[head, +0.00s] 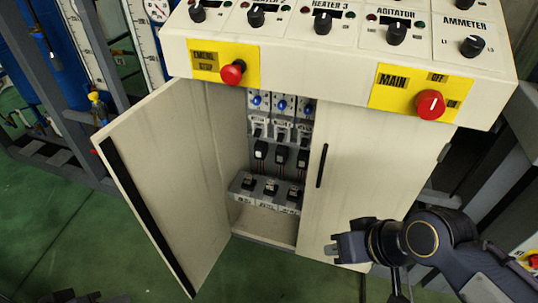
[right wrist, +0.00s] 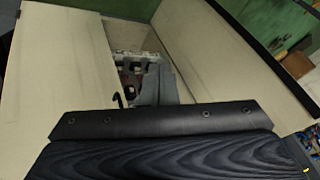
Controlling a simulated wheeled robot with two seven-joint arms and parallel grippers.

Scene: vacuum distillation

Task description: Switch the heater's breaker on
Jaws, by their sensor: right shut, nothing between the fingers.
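The cabinet's left door (head: 165,165) stands open. Inside is a top row of breakers (head: 281,130) with blue parts above and dark levers; their labels are too small to read, so I cannot tell which is the heater's or how its lever stands. Dark and grey devices (head: 268,188) sit below. The right wrist view shows the opening and some of the devices (right wrist: 135,75), partly hidden by my gripper. My right gripper (head: 332,248) is shut and empty, in front of the closed right door, low and right of the opening. A dark part at the bottom left edge may be my left gripper.
The right door (head: 352,185) is closed, with a black handle (head: 322,165). Above, the panel carries a red emergency stop (head: 232,73), a red main switch (head: 430,105) and several black knobs. A grey frame with blue vessels stands left. Green floor (head: 70,220) lies clear left of the open door.

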